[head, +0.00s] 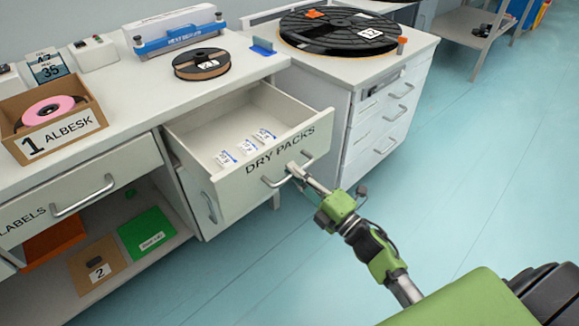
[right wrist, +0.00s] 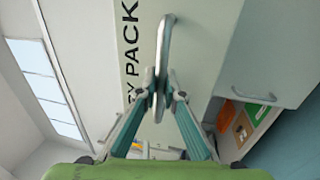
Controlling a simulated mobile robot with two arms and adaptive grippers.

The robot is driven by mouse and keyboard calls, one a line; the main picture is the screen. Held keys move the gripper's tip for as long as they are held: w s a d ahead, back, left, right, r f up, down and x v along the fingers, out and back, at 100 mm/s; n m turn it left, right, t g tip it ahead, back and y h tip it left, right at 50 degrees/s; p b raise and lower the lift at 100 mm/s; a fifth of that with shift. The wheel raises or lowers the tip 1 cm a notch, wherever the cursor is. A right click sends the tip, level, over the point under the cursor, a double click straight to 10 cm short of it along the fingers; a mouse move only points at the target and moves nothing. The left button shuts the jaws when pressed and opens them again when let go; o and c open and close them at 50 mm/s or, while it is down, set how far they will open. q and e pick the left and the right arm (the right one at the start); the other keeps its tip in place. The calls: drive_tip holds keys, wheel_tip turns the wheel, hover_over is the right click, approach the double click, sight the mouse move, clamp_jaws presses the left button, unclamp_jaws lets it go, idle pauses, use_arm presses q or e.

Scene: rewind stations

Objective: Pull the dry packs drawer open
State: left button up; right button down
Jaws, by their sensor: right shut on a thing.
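The dry packs drawer (head: 225,171) stands open in the head view, pulled out from the white bench. Its front reads DRY PACKS and carries a metal bar handle (head: 270,183). Several small white packs (head: 247,145) lie on the drawer's floor. My left gripper is not in view.
A LABELS drawer (head: 85,199) is shut at the left. A shelf below holds a green folder (head: 146,232) and a brown card (head: 97,264). A box with a pink reel (head: 48,112) and a small black reel (head: 201,63) stand on the bench. The blue floor (head: 470,150) at right is clear.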

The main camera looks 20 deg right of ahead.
idle(0.3)
drive_tip(key=c, duration=2.2)
unclamp_jaws()
drive_tip(key=shift+o, duration=0.2)
drive_tip(key=shift+s, duration=0.1)
drive_tip(key=v, duration=1.2)
